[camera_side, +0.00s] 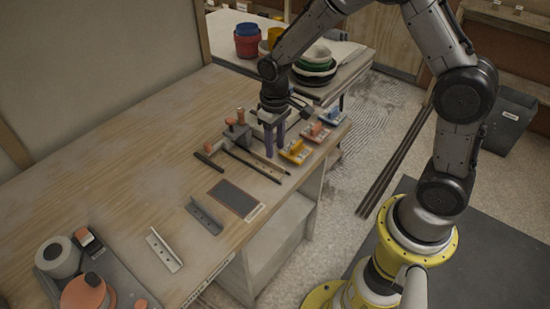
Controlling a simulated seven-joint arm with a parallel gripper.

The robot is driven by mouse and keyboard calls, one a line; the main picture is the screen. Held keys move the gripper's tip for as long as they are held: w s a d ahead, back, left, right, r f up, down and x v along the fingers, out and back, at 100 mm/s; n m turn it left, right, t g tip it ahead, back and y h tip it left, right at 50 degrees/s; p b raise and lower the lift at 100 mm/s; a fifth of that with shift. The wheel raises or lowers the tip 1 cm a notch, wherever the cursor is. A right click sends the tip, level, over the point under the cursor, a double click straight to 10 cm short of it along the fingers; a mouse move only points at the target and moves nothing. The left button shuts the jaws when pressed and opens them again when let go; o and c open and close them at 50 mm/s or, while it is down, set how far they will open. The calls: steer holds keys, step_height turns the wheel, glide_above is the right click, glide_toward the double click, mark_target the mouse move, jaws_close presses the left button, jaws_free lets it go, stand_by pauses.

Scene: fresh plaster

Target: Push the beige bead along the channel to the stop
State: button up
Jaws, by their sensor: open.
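Two thin dark rails (253,166) run side by side across the worktop and look like the channel. A narrow pale strip lies between them; whether it is the beige bead or bare wood, I cannot tell. A short dark bar (209,162) lies crosswise near the rails' far-left end and may be the stop. My gripper (275,153) points down just behind the rails, its two purple fingers apart with nothing seen between them. Whether the fingertips touch anything is unclear. A pale angled profile (163,250) lies apart at the front left.
Clamp-like tools in yellow (295,151), orange (316,132) and blue (333,117) stand right of my gripper. A block with orange-topped parts (238,133) stands left of it. A dark plate (236,197) and a grey angle (204,217) lie in front.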

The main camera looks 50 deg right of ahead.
mark_target(275, 164)
steer(key=shift+f, duration=2.9)
jaws_close()
